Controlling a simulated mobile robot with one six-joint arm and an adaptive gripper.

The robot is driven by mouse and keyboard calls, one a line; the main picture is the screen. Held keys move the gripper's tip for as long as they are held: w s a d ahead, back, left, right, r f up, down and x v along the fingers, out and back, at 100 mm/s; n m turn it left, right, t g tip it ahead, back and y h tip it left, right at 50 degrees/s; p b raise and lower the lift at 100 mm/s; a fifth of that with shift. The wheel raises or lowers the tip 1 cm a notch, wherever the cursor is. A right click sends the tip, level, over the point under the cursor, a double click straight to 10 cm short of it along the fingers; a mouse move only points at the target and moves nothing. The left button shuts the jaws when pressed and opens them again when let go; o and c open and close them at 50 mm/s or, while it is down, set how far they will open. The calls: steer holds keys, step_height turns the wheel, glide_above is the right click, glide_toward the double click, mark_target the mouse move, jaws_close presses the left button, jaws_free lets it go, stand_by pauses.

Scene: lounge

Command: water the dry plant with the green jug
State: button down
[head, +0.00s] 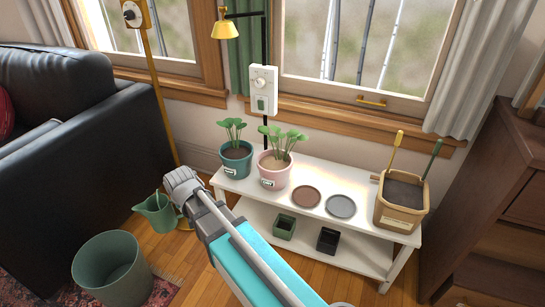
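The green jug (158,214) is at the left, just left of the end of my arm, with its spout pointing left. It looks upright; I cannot tell whether it rests on the floor or is held. My gripper (183,192) is beside the jug, its fingers hidden. A leafy plant in a teal pot (236,163) and another in a pink pot (272,178) stand side by side on the white shelf (310,172). Both pots have labels and brown soil. The pink pot's soil looks paler, but I cannot tell surely which is dry.
A green bin (112,268) stands at lower left near a black sofa (85,135). A brown saucer (306,196), a grey saucer (340,206) and a tan tool planter (402,212) share the shelf top. Two small pots sit below. A yellow lamp pole (162,105) rises behind the jug.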

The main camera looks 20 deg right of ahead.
steer(key=shift+r+p, duration=2.85)
steer(key=shift+r, duration=0.35)
